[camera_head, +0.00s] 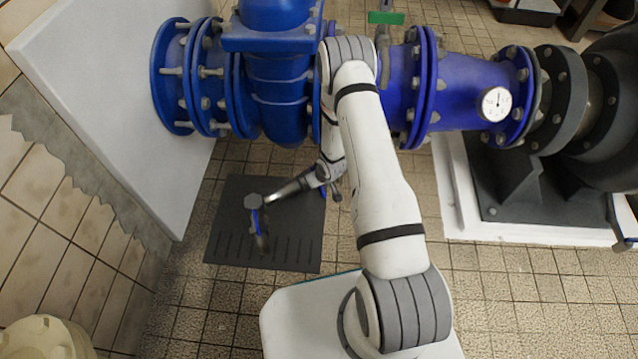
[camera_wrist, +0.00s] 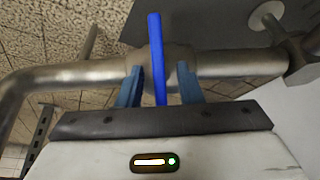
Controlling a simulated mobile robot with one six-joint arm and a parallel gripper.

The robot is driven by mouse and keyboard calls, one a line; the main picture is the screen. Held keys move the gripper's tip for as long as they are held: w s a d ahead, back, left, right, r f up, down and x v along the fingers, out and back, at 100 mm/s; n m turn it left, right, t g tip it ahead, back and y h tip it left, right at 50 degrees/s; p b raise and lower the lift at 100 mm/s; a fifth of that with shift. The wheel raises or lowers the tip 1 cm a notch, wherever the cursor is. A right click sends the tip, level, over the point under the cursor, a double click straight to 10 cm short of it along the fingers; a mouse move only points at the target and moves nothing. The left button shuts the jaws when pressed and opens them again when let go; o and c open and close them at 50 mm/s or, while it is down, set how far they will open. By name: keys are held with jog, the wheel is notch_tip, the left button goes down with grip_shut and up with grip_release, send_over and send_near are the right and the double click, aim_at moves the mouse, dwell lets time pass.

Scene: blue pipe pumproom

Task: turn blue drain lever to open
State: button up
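The blue drain lever (camera_wrist: 156,40) stands upright in the wrist view, in front of a grey metal pipe (camera_wrist: 240,65). My gripper (camera_wrist: 161,82) has its two blue-grey fingers apart, one on each side of the lever. A narrow gap shows between the lever and each finger. The lower end of the lever is hidden behind the gripper's dark front bar. In the head view my arm reaches down past the large blue pipe; I cannot clearly make out the fingertips there.
A large blue flanged pipe (camera_head: 285,85) runs across the back, with a round gauge (camera_head: 496,104) at right. A white wall panel (camera_head: 125,100) stands at left. A dark mat (camera_head: 228,225) lies on the tiled floor.

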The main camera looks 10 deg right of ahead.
grip_shut()
jog(key=shift+f, duration=0.1)
dwell(0.3)
